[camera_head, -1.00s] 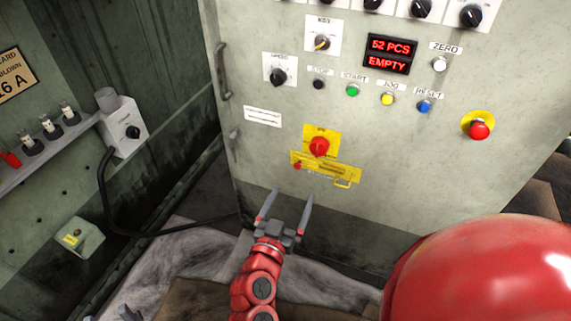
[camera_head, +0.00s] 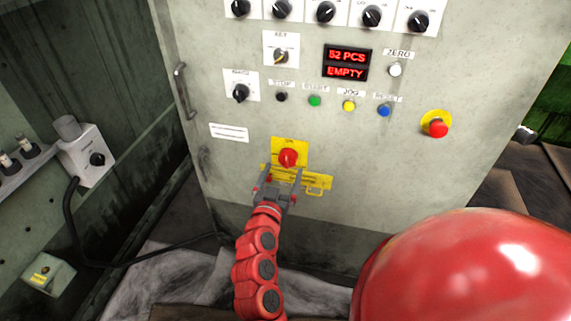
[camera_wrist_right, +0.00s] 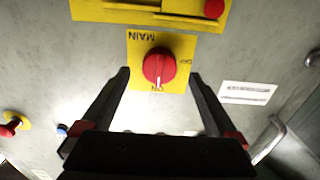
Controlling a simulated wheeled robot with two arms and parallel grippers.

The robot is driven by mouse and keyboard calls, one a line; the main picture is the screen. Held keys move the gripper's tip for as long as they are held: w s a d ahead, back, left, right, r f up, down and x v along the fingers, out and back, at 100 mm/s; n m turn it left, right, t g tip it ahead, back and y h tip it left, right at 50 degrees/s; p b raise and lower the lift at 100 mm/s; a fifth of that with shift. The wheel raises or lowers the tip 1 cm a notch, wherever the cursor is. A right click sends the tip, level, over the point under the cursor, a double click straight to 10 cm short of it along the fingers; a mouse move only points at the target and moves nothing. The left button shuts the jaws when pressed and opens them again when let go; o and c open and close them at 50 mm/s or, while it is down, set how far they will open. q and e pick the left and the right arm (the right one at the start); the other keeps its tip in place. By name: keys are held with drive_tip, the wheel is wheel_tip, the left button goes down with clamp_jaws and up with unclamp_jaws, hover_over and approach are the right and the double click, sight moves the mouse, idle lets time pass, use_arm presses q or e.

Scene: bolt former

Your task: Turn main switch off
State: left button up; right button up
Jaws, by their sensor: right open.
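The main switch (camera_head: 288,158) is a red rotary knob on a yellow plate, low on the front of the grey cabinet. In the right wrist view the knob (camera_wrist_right: 159,66) shows large and upside down, with its white pointer mark towards the "ON" lettering. The plate reads "MAIN" on one side and "OFF" on another. My right gripper (camera_head: 279,176) is open and empty, just below the knob in the head view. In the wrist view its fingers (camera_wrist_right: 159,76) stand either side of the knob, apart from it. My left gripper is not in view.
A yellow padlock bar (camera_head: 318,182) sits just below the switch. A red emergency button (camera_head: 438,129) is at right, and coloured push buttons (camera_head: 349,105) are above. The display (camera_head: 346,64) reads "52 PCS EMPTY". A cabinet handle (camera_head: 184,91) is at left.

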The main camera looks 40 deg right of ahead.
sight(286, 164)
drive_tip(key=shift+x, duration=1.75)
drive_tip(key=c, duration=1.3)
